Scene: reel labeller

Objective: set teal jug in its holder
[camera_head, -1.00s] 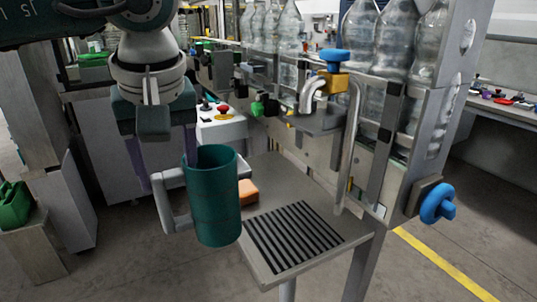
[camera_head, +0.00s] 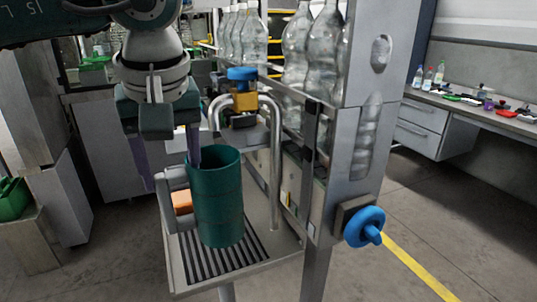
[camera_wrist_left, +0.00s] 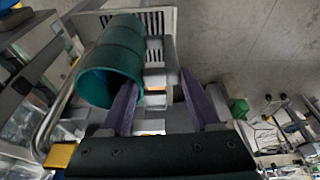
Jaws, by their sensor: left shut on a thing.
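The teal jug (camera_head: 217,205) is upright in the head view, its open mouth facing up and its grey handle (camera_head: 168,205) on the left. My left gripper (camera_head: 168,160) is shut on the jug's handle, with its purple fingers pointing down. In the left wrist view the teal jug (camera_wrist_left: 108,62) is beside the fingers of my left gripper (camera_wrist_left: 160,100). In the head view the jug covers part of a slotted grate shelf (camera_head: 256,262); I cannot tell its height above it. I cannot make out a separate holder. My right gripper is out of view.
A curved metal pipe (camera_head: 275,165) and a valve with a blue knob (camera_head: 242,73) stand behind the jug. An orange block (camera_head: 182,202) is behind the handle. Clear bottles (camera_head: 297,45) line the machine. A blue handwheel (camera_head: 364,227) sticks out at right.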

